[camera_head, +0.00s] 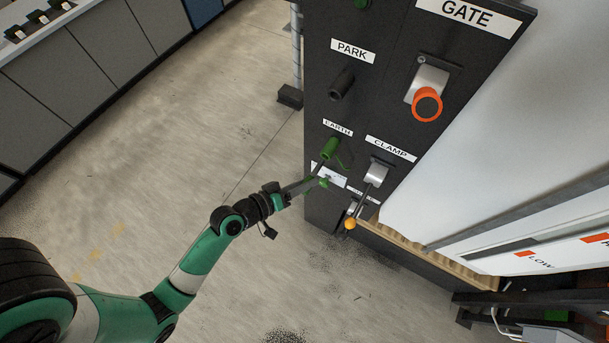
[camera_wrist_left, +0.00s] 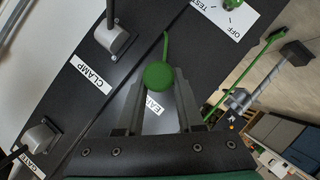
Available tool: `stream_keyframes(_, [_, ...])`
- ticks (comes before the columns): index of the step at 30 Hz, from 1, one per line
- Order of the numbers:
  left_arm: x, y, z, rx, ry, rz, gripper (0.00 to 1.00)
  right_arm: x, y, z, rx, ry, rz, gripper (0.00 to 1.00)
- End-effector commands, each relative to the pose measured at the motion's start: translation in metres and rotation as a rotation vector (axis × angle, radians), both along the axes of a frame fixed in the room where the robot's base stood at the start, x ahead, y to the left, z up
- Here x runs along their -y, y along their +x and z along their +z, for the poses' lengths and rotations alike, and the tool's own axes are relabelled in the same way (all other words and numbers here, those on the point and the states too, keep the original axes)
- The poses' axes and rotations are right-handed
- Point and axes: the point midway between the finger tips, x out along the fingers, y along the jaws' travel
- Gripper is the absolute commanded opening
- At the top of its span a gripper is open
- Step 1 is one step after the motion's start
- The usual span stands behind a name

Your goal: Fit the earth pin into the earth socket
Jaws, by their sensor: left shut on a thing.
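The earth pin (camera_head: 330,149) is a green cylinder with a thin green lead, just below the EARTH label (camera_head: 338,128) on the dark panel. In the left wrist view its round green end (camera_wrist_left: 158,75) lies between the fingertips, over the panel. My left gripper (camera_head: 323,167) reaches it from the lower left and is shut on it. The earth socket is hidden behind the pin, so I cannot tell whether the pin is in it or in front of it. My right gripper is not in view.
A black PARK holder (camera_head: 342,84) sticks out above. The CLAMP lever (camera_head: 376,174) is close on the right, with an orange GATE knob (camera_head: 427,104) higher up. A white plate with a green knob (camera_wrist_left: 232,4) is below EARTH. The floor to the left is clear.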

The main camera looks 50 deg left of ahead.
Motion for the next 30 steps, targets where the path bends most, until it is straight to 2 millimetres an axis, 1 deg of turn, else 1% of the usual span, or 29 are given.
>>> stream_keyframes(30, [-0.009,0.022,0.001,0.001,0.000,0.000,0.00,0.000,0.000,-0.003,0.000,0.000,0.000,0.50])
